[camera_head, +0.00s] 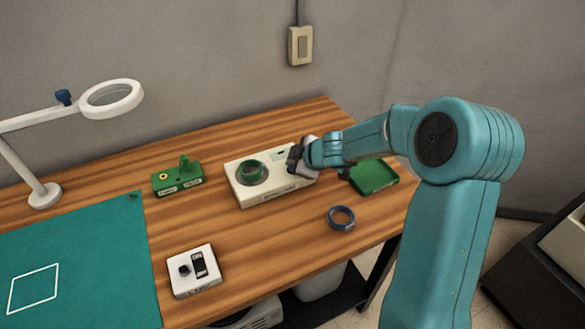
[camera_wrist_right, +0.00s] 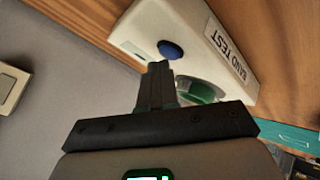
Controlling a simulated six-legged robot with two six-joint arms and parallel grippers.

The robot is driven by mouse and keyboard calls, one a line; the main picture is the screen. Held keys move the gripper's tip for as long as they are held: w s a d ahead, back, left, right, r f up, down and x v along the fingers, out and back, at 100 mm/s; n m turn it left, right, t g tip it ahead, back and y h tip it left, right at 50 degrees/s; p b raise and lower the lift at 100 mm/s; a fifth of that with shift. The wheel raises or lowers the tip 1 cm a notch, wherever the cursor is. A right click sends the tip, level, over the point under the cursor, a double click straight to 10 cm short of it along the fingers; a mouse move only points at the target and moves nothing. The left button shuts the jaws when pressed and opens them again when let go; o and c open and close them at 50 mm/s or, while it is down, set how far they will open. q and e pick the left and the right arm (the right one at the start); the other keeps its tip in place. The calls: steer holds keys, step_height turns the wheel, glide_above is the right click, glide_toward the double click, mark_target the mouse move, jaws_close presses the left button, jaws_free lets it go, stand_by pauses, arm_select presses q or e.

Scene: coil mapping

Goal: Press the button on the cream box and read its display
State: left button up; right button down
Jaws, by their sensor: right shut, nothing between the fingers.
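The cream box (camera_head: 240,186) sits on the wooden table with a green ring (camera_head: 252,172) in a round seat on its top. Its blue button (camera_wrist_right: 171,50) shows in the wrist view; in the head view my gripper hides it. My right gripper (camera_head: 296,158) is shut and empty over the right part of the box. In the wrist view its fingertips (camera_wrist_right: 158,68) appear just short of the button; contact cannot be told. My left gripper is not in view.
A green block (camera_head: 178,180) stands left of the box. A green tray (camera_head: 374,177) lies to the right, behind my arm. A dark blue ring (camera_head: 341,218) and a white switch box (camera_head: 194,271) lie nearer.

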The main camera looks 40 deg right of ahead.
steer(key=shift+f, duration=0.3)
steer(key=shift+r, duration=0.1)
stand_by(0.4)
steer(key=shift+r+p, duration=0.7)
steer(key=shift+r, duration=0.05)
step_height(320, 180, up, 5)
steer(key=p, duration=0.5)
steer(key=shift+s+f, duration=0.1)
steer(key=shift+s, duration=0.1)
stand_by(0.3)
